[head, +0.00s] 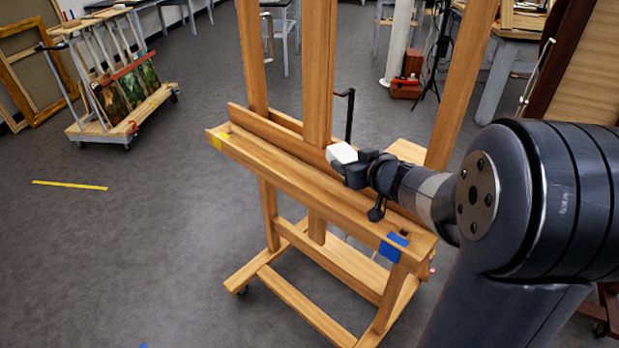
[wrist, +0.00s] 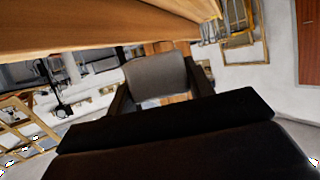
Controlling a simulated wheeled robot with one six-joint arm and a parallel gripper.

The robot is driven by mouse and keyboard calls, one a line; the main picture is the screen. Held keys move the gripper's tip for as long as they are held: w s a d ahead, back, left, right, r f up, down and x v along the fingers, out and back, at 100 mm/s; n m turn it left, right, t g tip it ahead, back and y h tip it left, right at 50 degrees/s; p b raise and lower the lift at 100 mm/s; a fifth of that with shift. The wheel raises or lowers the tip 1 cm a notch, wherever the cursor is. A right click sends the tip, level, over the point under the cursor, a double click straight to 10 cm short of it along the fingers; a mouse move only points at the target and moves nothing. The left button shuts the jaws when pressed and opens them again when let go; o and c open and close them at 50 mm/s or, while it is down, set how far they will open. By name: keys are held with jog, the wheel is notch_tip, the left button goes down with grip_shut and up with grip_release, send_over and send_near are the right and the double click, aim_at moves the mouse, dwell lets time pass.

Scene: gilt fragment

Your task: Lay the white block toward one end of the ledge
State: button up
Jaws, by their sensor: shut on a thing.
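The white block (head: 341,153) is at the tip of my gripper (head: 351,166), near the middle of the easel's wooden ledge (head: 290,178). My gripper is shut on the block. The block appears to be just above the ledge, but I cannot tell whether it touches it. In the wrist view the block (wrist: 158,77) looks grey in shadow between the two dark fingers. The ledge has a yellow mark (head: 219,138) at its left end and a blue mark (head: 394,246) at its right end.
The easel's uprights (head: 319,70) rise behind the ledge. A black crank handle (head: 349,112) stands up behind it. The ledge's left half is bare. A cart with paintings (head: 122,110) stands at the far left, and grey floor is open at the left.

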aim_at(347, 203)
notch_tip(347, 203, down, 10)
jog(key=b, duration=0.4)
jog(key=shift+r+b, duration=0.2)
jog(key=shift+b, duration=0.1)
jog(key=shift+f, duration=0.2)
jog(key=o, duration=0.7)
jog(key=shift+c, duration=0.2)
